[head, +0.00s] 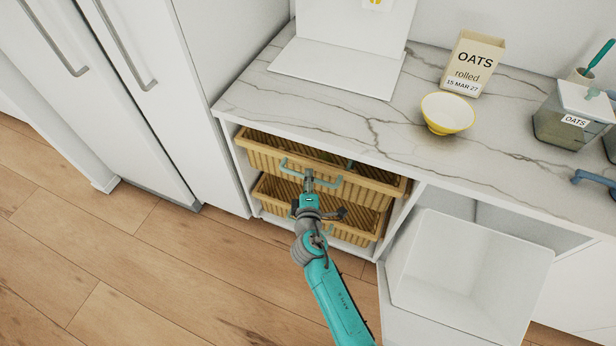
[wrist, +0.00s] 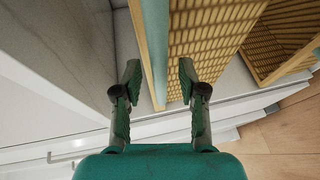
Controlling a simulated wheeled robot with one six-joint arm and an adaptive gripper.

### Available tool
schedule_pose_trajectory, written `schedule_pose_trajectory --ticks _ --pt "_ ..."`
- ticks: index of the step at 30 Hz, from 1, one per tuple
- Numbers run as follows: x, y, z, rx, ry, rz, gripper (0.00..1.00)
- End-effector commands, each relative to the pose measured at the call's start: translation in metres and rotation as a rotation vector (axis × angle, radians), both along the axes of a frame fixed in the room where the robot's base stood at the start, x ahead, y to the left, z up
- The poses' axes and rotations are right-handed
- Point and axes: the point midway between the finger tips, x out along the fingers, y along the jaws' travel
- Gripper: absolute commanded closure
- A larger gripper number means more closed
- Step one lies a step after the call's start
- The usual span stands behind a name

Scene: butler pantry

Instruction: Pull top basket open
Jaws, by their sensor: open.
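The top basket (head: 262,154) is woven, tan and wooden-rimmed. It sits in the open cabinet bay under the counter, its front near the bay's opening. A teal bar handle (head: 290,168) runs across its front. In the wrist view the handle (wrist: 154,45) passes between my two fingers, with the basket's woven side (wrist: 205,40) beside it. My gripper (head: 309,176) is at the middle of the handle. In the wrist view my gripper (wrist: 160,75) is open, fingers apart on either side of the handle; I cannot tell if either touches it.
A second woven basket (head: 275,195) sits below. A white open bin (head: 465,262) stands to the right, and a tall white unit with handles (head: 135,90) to the left. The wooden floor (head: 170,270) in front is clear. A yellow bowl (head: 447,113) stands on the marble counter.

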Motion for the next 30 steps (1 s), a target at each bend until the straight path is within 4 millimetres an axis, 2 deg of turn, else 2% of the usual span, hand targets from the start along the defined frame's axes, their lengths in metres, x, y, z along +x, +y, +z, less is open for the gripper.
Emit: schedule_pose_trajectory --ticks 6,14,15,20,30 --pt "0.015 0.001 -0.003 0.0 0.0 0.001 0.59" --pt "0.016 0.0 -0.003 0.0 0.0 0.001 0.59" --pt "0.016 0.0 -0.003 0.001 0.0 0.001 0.61" --pt "0.016 0.0 -0.003 0.001 0.0 0.001 1.0" --pt "0.015 0.001 -0.003 0.001 0.0 0.001 1.0"
